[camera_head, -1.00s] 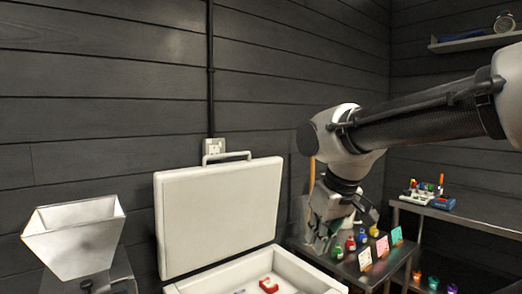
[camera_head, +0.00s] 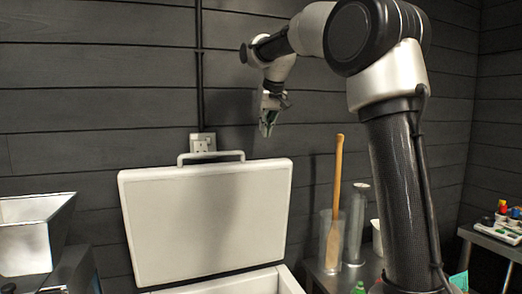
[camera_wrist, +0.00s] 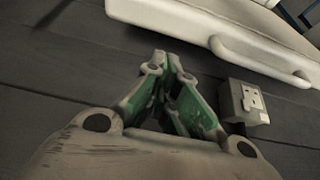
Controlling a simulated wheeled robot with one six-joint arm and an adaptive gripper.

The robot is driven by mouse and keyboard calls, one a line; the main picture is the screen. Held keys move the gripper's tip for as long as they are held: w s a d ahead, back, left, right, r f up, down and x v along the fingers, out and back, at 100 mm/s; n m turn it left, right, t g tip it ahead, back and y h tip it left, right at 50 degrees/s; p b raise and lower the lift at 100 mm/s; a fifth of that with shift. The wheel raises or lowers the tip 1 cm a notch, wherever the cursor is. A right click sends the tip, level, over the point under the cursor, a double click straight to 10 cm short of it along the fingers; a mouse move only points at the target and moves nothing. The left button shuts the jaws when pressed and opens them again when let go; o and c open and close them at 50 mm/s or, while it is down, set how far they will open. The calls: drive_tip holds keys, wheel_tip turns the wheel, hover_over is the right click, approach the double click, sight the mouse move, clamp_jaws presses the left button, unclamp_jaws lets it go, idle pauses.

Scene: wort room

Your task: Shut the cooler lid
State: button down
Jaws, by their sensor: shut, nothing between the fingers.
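The white cooler lid (camera_head: 205,220) stands open, near upright and leaning slightly back towards the wall. Its handle (camera_head: 210,157) is on the top edge. Only a strip of the cooler body (camera_head: 240,284) shows at the bottom of the head view. My gripper (camera_head: 268,124) is shut and empty, pointing down, above the right part of the lid's top edge and apart from it. In the wrist view my green-sided fingers (camera_wrist: 165,68) meet at the tips, and the lid (camera_wrist: 225,20) with its handle (camera_wrist: 258,56) lies beyond them at the top right.
A wall socket (camera_head: 203,143) is behind the lid and also shows in the wrist view (camera_wrist: 246,103). A hopper (camera_head: 30,235) stands at left. A clear cylinder with a wooden paddle (camera_head: 336,190) stands on the bench at right. The dark plank wall is close behind.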

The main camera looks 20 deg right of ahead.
drive_tip(key=x, duration=1)
drive_tip(key=shift+w+r, duration=0.1)
drive_tip(key=shift+w, duration=0.25)
